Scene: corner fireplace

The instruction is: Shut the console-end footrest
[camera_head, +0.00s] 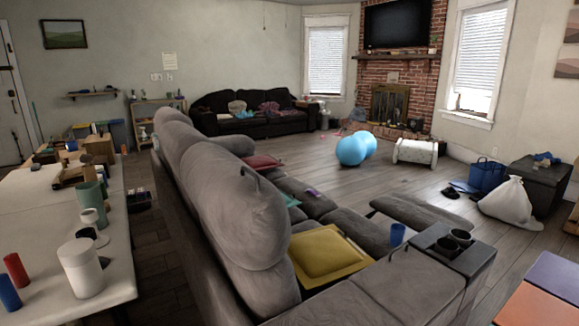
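A grey reclining sofa (232,205) runs from the middle left to the lower right, seen from behind its backrests. A dark console (478,259) with two cup holders sits between its seats at the right. Beside the console, a grey padded footrest (425,212) sticks out into the room from the sofa's far side, raised and roughly flat. Its underside and linkage are hidden. A blue cup (397,234) stands near the console, by the seat in line with this footrest. My gripper is not in view.
A white table (45,250) with cups and a white canister (81,268) flanks a narrow aisle behind the sofa. Past the footrest, wooden floor (385,182) is open. A white bag (507,201), blue bag (487,176) and dark chest (539,184) stand at right. Blue balls (352,150) lie beyond.

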